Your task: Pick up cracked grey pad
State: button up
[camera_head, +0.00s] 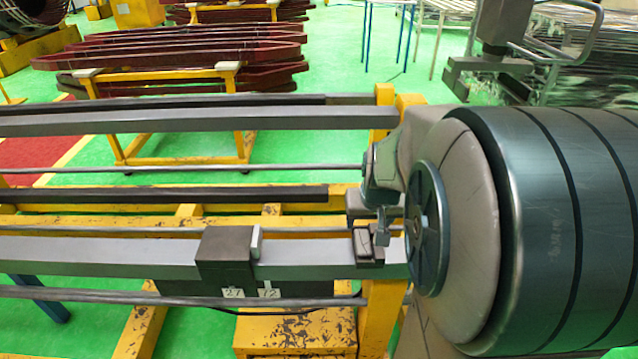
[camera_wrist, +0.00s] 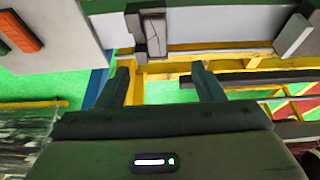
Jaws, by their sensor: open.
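The cracked grey pad (camera_wrist: 154,36) shows in the wrist view at the top, left of centre. Dark crack lines run across its face, and it sits against a dark block on the pale rail. In the head view the cracked pad (camera_head: 365,243) lies on the dark block near the rail's right end, beside my arm. My gripper (camera_wrist: 164,68) is open and empty in the wrist view. Its two fingers point toward the rail, with the pad just beyond the fingertips and nearer the left one. In the head view my arm hides most of the gripper.
Metal rods and yellow frame beams (camera_head: 382,310) run close by. An orange piece (camera_wrist: 18,31) shows at the wrist view's upper left.

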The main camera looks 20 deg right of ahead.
aim_at(363, 241)
jog(key=x, duration=0.5)
jog(key=b+x, duration=0.1)
jog(key=x, duration=0.3)
jog(key=d+b+x, duration=0.1)
jog(key=x, duration=0.4)
jog(key=shift+w, duration=0.5)
jog(key=shift+f, duration=0.3)
jog(key=c, duration=1.1)
